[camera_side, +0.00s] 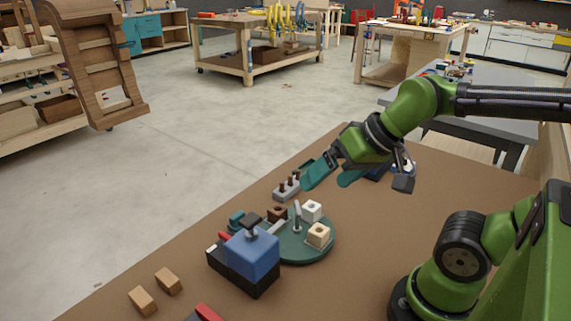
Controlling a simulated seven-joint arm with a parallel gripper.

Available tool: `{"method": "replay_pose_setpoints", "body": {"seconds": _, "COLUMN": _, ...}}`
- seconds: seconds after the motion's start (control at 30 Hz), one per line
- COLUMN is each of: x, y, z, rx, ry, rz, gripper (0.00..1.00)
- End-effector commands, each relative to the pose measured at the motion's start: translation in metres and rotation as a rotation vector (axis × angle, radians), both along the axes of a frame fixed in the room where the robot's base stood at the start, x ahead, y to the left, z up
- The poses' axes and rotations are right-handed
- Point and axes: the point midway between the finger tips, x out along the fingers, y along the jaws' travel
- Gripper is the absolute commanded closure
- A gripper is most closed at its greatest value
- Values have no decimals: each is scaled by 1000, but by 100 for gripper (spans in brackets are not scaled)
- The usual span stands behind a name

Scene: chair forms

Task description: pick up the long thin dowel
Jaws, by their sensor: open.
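My gripper (334,177) has teal fingers spread apart with nothing visible between them. It hangs above the brown table (440,200), beyond the round plate. I cannot clearly make out a long thin dowel. A thin pale upright peg (297,218) stands on the round dark green plate (295,256), below and left of my gripper. Short dark brown pegs (283,185) stand in a small grey block (286,192), nearer to the gripper. Whether either is the dowel, I cannot tell. The gripper and wrist hide part of the table behind them.
The green plate also carries a white block (312,211) and a cream block (319,235). A blue and black clamp-like block (252,257) stands beside it. Two wooden blocks (142,301) (168,281) lie at the front left. The table's right part is mostly clear.

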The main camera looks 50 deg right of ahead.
Motion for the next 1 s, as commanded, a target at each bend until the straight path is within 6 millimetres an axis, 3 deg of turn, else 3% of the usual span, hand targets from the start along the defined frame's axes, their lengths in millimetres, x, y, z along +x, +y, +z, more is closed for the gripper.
{"method": "replay_pose_setpoints", "body": {"seconds": 0.03, "x": -1, "y": 1, "z": 4, "rx": 0, "ry": -16, "rz": 4, "gripper": 14}}
{"method": "replay_pose_setpoints", "body": {"seconds": 0.43, "x": -1, "y": 2, "z": 5, "rx": 1, "ry": -17, "rz": 6, "gripper": 72}}
{"method": "replay_pose_setpoints", "body": {"seconds": 0.77, "x": 1, "y": -4, "z": 1, "rx": 2, "ry": 1, "rz": -17, "gripper": 72}}
{"method": "replay_pose_setpoints", "body": {"seconds": 0.87, "x": 11, "y": -17, "z": -9, "rx": 0, "ry": 59, "rz": -69, "gripper": 72}}
{"method": "replay_pose_setpoints", "body": {"seconds": 1.0, "x": 46, "y": -53, "z": -18, "rx": -24, "ry": 146, "rz": -152, "gripper": 72}}
